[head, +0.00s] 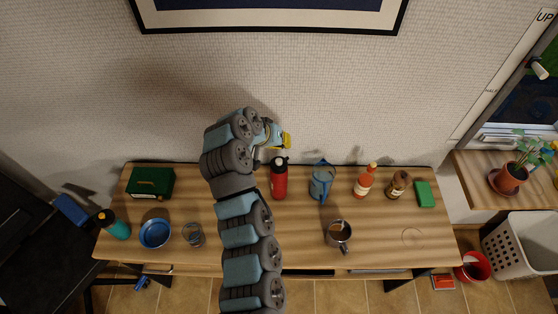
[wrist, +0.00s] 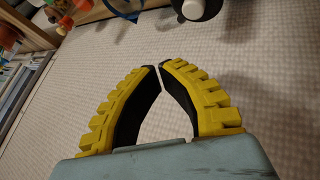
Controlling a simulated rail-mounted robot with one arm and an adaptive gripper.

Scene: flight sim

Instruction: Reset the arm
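My gripper (head: 284,140) shows in the head view as a small yellow tip at the end of my raised arm. It is in front of the patterned wall, above and behind the red bottle (head: 279,178). The wrist view shows both yellow and black fingers of my gripper (wrist: 157,67). Their tips meet or nearly meet, and nothing is between them. The fingers appear apart from the objects on the table. My arm covers part of the table's middle left.
On the wooden table (head: 300,240) are a green box (head: 151,183), a blue bowl (head: 155,233), a glass (head: 193,234), a blue pitcher (head: 321,181), a sauce bottle (head: 364,182), a jar (head: 398,185) and a metal mug (head: 339,235). The table's front right is mostly clear.

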